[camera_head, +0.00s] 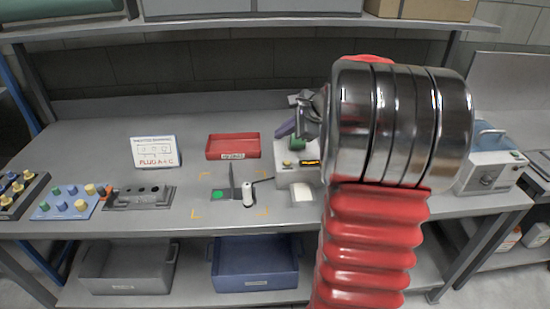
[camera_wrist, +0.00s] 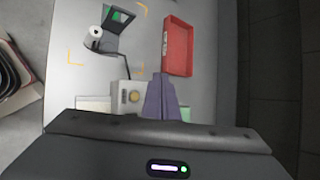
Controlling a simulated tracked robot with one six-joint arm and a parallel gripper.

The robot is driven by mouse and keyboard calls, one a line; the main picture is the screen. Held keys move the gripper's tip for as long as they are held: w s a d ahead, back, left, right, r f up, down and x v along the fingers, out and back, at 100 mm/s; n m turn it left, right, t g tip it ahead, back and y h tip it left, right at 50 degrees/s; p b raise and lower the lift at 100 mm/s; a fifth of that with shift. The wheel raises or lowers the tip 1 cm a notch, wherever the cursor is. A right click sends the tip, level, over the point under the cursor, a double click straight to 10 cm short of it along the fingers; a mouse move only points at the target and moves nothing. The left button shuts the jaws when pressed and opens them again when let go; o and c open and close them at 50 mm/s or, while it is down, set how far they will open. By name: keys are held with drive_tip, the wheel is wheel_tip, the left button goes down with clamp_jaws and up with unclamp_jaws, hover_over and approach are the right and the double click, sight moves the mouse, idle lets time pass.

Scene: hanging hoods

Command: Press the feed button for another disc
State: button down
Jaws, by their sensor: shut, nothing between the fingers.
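A pale dispenser-like device (camera_head: 284,153) stands on the bench, partly hidden behind my arm. It has a green part (camera_head: 297,144) on top, a small lit display (camera_head: 311,163) and a small yellowish button (camera_head: 287,163) on its front. In the wrist view the round yellow button (camera_wrist: 134,97) shows just left of my fingers. My gripper (camera_head: 280,132) is shut and empty, its purple fingers above the device; they also show in the wrist view (camera_wrist: 161,78). I cannot tell their exact height over the button, and no touch on it shows. A white pad (camera_head: 302,192) lies before the device.
A red tray (camera_head: 232,147) sits behind a dark stand with a green spot and white cylinder (camera_head: 247,194), inside orange corner marks. A sign (camera_head: 156,151), a grey block with holes (camera_head: 140,198) and knob boards (camera_head: 66,203) stand left. A white machine (camera_head: 490,170) stands right.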

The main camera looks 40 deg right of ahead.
sight(287, 163)
drive_tip(key=d, duration=0.1)
drive_tip(key=d+m, duration=0.1)
drive_tip(key=d, duration=0.1)
drive_tip(key=shift+d+f+m+t, duration=0.3)
drive_tip(key=shift+f, duration=0.05)
drive_tip(key=shift+f, duration=4.4)
drive_tip(key=shift+f, duration=0.75)
drive_tip(key=shift+r, duration=0.8)
